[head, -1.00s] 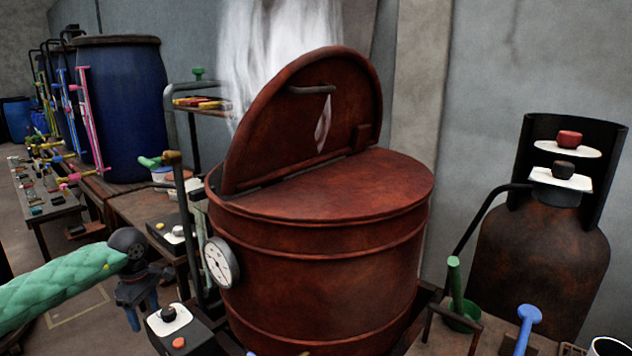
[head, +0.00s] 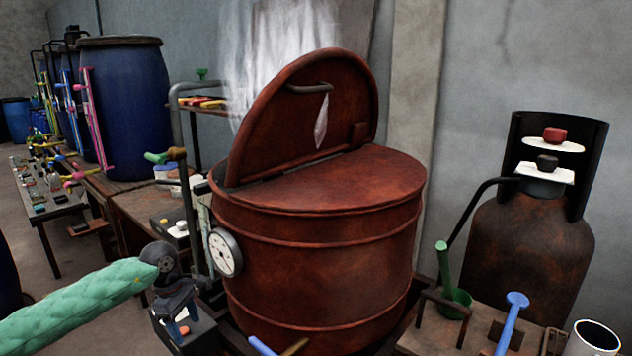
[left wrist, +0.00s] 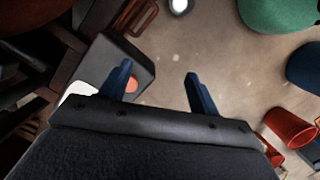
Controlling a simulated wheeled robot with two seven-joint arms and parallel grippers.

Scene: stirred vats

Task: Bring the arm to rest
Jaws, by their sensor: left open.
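My left arm in its green padded sleeve comes in from the left in the head view. My left gripper (head: 180,312) is open and empty, pointing down in front of a control box (head: 196,338) beside the rusty red vat (head: 320,255). In the left wrist view its two blue fingers (left wrist: 157,86) stand wide apart with bare floor between them. The box with its orange button (left wrist: 131,86) lies behind the left finger in that view. The vat's half lid (head: 310,120) is raised and steam rises behind it. My right gripper is not in view.
A dial gauge (head: 225,252) sticks out from the vat's left side. A pipe post (head: 187,215) stands near my gripper. A bench (head: 480,330) with a green pestle and blue tool is at the right. A red bucket (left wrist: 289,128) stands on the floor.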

